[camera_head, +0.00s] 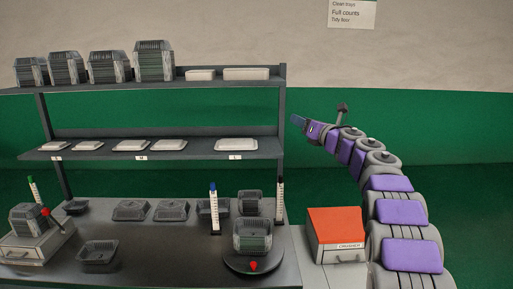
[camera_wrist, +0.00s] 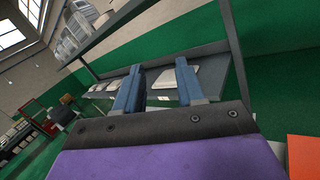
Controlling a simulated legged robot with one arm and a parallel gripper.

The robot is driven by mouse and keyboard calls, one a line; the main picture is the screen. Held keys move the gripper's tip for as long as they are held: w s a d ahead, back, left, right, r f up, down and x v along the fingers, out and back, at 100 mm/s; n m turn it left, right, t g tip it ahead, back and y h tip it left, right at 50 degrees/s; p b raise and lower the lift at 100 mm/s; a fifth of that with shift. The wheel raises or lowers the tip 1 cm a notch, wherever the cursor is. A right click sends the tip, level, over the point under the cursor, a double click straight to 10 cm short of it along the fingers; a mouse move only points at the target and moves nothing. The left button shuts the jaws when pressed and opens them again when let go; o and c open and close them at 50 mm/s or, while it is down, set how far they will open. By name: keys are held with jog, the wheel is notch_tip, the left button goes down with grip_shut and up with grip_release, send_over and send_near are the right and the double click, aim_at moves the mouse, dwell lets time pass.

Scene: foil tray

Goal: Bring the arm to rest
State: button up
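My arm rises from the right in the head view and curves up and to the left. My gripper (camera_head: 298,120) is at its end, just right of the shelf unit's upright, level between the top and middle shelves. In the wrist view my gripper (camera_wrist: 158,84) shows two blue fingers spread apart with a clear gap and nothing between them. The middle shelf (camera_wrist: 225,82) with white lids (camera_wrist: 180,78) lies beyond the fingers.
The shelf unit (camera_head: 165,150) carries stacked foil trays on top and white lids (camera_head: 236,145). The bench (camera_head: 170,262) holds several trays, a round scale (camera_head: 253,262) and upright markers. An orange-topped crusher box (camera_head: 337,228) stands beside my arm. Space above my arm is free.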

jog(key=s+d+r+m+t+h, duration=0.1)
jog(key=s+d+m+h, duration=0.4)
jog(key=m, duration=0.4)
jog(key=s+d+r+m+h, duration=0.15)
jog(key=d+m+h, duration=0.25)
jog(key=m+h, duration=0.4)
jog(key=s+d+f+m+g+h, duration=0.1)
jog(key=s+d+f+m+g, duration=0.15)
jog(key=s+f+m, duration=0.45)
jog(key=s+d+f+m+g+h, duration=0.1)
jog(key=s+f+m+g, duration=0.4)
jog(key=s, duration=0.4)
jog(key=s+a+f+m+g+y, duration=0.1)
jog(key=s+a+f+m+g, duration=0.2)
jog(key=s+f, duration=0.4)
jog(key=s+a+f+m+g+y, duration=0.2)
jog(key=s+a+f+g, duration=0.3)
jog(key=s, duration=1.7)
jog(key=s+a+f+m+g+y, duration=0.2)
jog(key=s+a+f+m+g, duration=0.2)
jog(key=s+f, duration=0.6)
jog(key=s+a, duration=0.2)
jog(key=s, duration=0.2)
jog(key=shift+s+f+m, duration=0.25)
jog(key=shift+m, duration=0.05)
